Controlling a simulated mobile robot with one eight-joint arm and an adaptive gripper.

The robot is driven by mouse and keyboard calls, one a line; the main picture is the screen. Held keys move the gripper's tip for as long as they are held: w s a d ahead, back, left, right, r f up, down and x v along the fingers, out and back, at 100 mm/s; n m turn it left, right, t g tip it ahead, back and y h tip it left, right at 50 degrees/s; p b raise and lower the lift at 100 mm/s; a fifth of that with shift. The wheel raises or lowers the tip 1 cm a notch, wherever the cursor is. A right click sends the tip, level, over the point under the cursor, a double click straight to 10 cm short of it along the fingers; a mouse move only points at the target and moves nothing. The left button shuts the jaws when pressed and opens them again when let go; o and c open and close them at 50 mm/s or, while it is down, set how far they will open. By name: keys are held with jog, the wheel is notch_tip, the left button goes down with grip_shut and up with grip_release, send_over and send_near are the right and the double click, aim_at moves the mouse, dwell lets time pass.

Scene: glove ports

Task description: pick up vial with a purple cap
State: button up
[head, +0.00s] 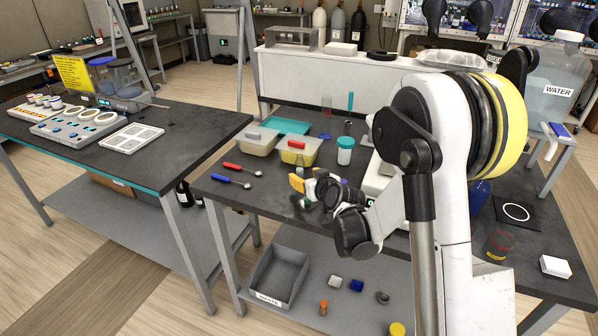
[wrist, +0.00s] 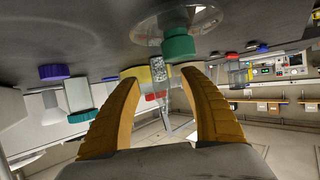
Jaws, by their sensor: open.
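My gripper (wrist: 162,76) is open, its two yellow fingers apart, with nothing clearly held between them. It also shows low over the dark table in the head view (head: 302,181). The wrist picture is upside down. A clear vessel with a green cap (wrist: 179,45) is just beyond the fingertips. A purple cap (wrist: 54,72) shows at the left of the wrist view, against the table; I cannot make out a vial body under it. A small purple-blue piece (head: 325,135) lies by the teal-lidded jar in the head view. My arm hides part of the table.
The teal-lidded jar (head: 345,150) stands beyond my gripper. A red-brown container (head: 499,246) is at the right. The front left tabletop is fairly clear.

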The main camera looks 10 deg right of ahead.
aim_at(302, 171)
jog(key=x, duration=0.1)
jog(key=b+x, duration=0.1)
jog(key=x, duration=0.1)
jog(key=b+x, duration=0.1)
jog(key=x, duration=0.1)
jog(key=shift+w+r, duration=0.2)
jog(key=shift+r, duration=0.2)
grip_shut()
